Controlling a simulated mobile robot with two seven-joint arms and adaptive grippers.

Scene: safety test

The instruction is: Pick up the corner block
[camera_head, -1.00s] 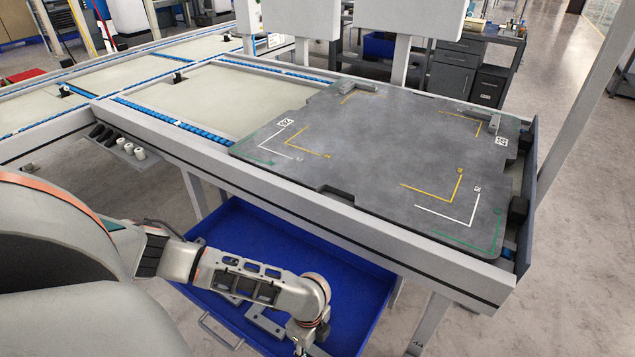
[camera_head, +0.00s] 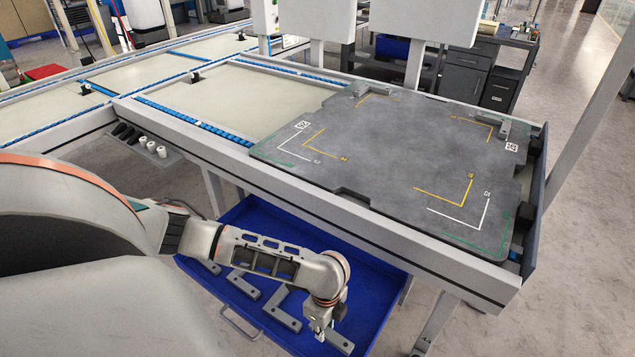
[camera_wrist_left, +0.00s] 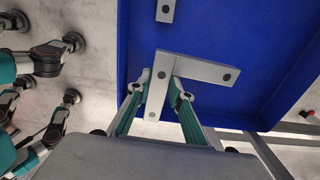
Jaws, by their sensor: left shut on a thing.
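Grey L-shaped corner blocks lie in a blue drawer (camera_head: 262,222) under the table. My left gripper (camera_head: 322,326) reaches down at the drawer's near right part. In the left wrist view my left gripper (camera_wrist_left: 164,90) is shut on one grey corner block (camera_wrist_left: 205,69), with a finger on each side of one leg. The other leg sticks out to the right over the blue floor. Part of this block (camera_head: 339,343) shows below the gripper in the head view. I cannot tell whether it touches the drawer floor. My right gripper is not in view.
Other corner blocks lie in the drawer left of the gripper, one nearer (camera_head: 282,309) and one farther (camera_head: 243,284). A dark grey board (camera_head: 395,155) with corner markings lies on the table (camera_head: 420,246), whose edge overhangs the drawer. Two blocks sit at its back corners.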

